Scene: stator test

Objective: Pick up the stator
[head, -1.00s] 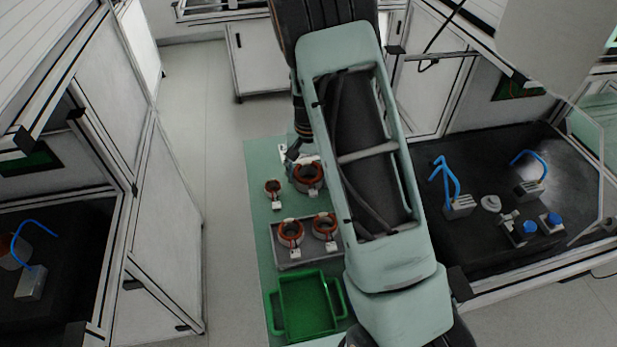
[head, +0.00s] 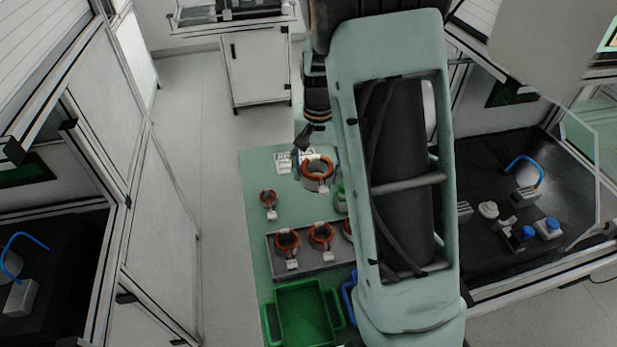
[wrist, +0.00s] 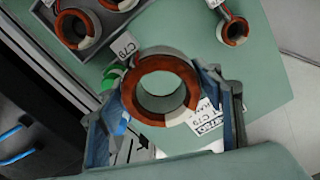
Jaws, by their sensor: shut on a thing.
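A large stator (head: 316,184), a ring with a copper-red winding and a grey body, is at my gripper (head: 304,144) above the back part of the green table. The wrist view shows this stator (wrist: 190,78) between the two fingers of my gripper (wrist: 165,92), one on each side of its ring. My gripper is shut on it. A white tag with printed letters shows by its edge in the wrist view. In the head view my arm hides part of the table to the right.
A smaller stator (head: 268,198) stands on the green table (head: 256,228). A grey tray (head: 310,263) holds several stators. A green bin (head: 280,312) stands in front. White printed labels (head: 283,160) lie near the held stator. Dark-floored cabinets flank the table.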

